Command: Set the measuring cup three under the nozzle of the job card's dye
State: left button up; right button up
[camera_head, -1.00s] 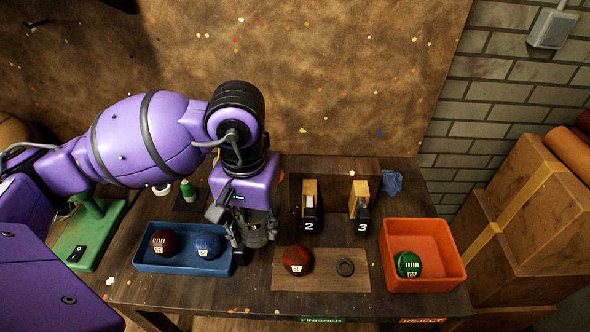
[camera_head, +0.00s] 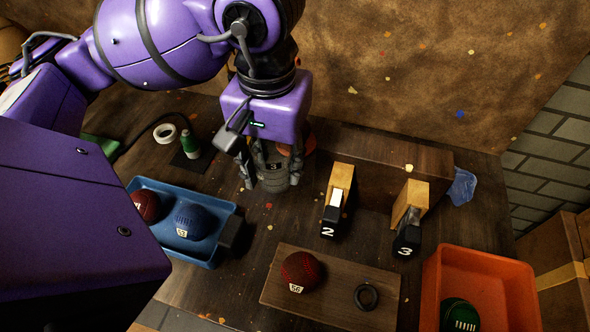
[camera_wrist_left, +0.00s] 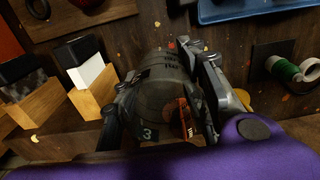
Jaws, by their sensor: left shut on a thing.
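My left gripper (camera_head: 268,174) is shut on a dark grey, banded round vessel, the measuring cup (camera_head: 274,181). In the left wrist view the cup (camera_wrist_left: 150,95) sits between both fingers, with a white 3 and some small lettering on it. An orange-red patch shows beside or behind it there. In the head view the gripper is at the back of the table, right of the blue tray and left of the wooden block marked 2. I cannot tell whether the cup touches the table. I cannot make out a nozzle or a job card. My right gripper is not in view.
Blocks marked 2 (camera_head: 337,200) and 3 (camera_head: 408,220) stand right of the gripper. The blue tray (camera_head: 192,258) holds two balls. A board (camera_head: 330,302) bears a red ball (camera_head: 301,271) and a ring. An orange bin (camera_head: 490,275) holds a green ball.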

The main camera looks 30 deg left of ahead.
pick_arm(q)
jog(key=w+f, duration=0.1)
jog(key=w, duration=0.1)
jog(key=w+a+f, duration=0.1)
jog(key=w+f, duration=0.1)
jog(key=w+f+p, duration=0.1)
jog(key=f, duration=0.1)
jog(key=shift+w+a+f, duration=0.1)
jog(key=shift+w+a, duration=0.3)
jog(key=shift+w+a+f, duration=0.1)
jog(key=shift+w+f, duration=0.3)
jog(key=shift+f, duration=0.1)
jog(key=f, duration=0.3)
jog(key=shift+w+a+f, duration=0.1)
jog(key=shift+w+f, duration=0.1)
jog(key=shift+w, duration=0.05)
jog(key=shift+f, duration=0.15)
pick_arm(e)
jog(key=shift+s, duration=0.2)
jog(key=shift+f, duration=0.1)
pick_arm(q)
jog(key=shift+f, duration=0.25)
jog(key=o, duration=0.7)
jog(key=shift+o, duration=0.7)
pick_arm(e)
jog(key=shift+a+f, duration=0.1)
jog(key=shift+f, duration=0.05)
